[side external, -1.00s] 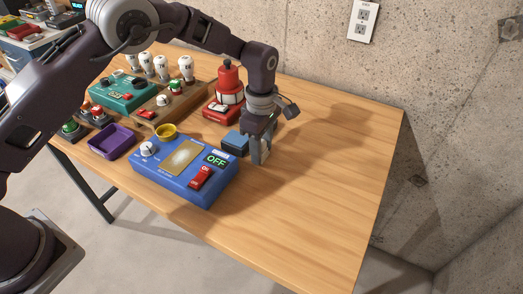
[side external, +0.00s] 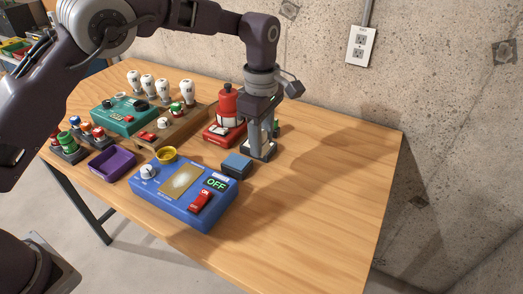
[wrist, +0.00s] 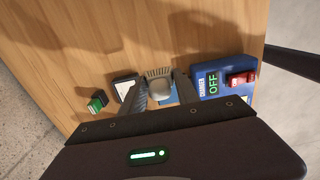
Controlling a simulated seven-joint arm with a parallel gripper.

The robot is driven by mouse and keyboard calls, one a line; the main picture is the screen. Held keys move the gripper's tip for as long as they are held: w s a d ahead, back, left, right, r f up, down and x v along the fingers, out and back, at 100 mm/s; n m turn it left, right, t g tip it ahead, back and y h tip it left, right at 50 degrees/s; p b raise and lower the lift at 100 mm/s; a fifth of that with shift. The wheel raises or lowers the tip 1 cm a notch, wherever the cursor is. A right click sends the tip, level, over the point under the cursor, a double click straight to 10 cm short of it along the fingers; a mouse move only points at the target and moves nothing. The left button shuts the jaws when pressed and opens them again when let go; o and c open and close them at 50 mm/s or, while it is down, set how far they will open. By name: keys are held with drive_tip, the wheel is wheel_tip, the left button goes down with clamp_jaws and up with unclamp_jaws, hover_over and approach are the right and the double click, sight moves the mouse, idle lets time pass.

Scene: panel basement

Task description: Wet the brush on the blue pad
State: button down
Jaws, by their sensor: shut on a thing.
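A small grey, ridged piece, apparently the brush (wrist: 158,84), sits between the fingers in the wrist view. My gripper (side external: 262,152) is shut on it; in the side view the fingers hide most of it. I cannot tell whether the brush touches that base. The blue pad (side external: 237,165) is a low block just left and in front of my gripper.
A blue box (side external: 160,198) with an OFF display and red switch stands left of the pad. A red device (side external: 227,112) is close behind my gripper. A purple tray (side external: 111,163) lies left. The table's right side is clear.

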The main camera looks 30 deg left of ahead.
drive_tip(key=c, duration=1.8)
unclamp_jaws()
drive_tip(key=shift+c, duration=1.4)
drive_tip(key=shift+a, duration=0.2)
approach(237, 161)
wheel_tip(237, 161, down, 4)
drive_tip(key=shift+a+f, duration=0.1)
drive_tip(key=shift+f, duration=0.7)
drive_tip(key=shift+f, duration=0.6)
wheel_tip(237, 161, up, 7)
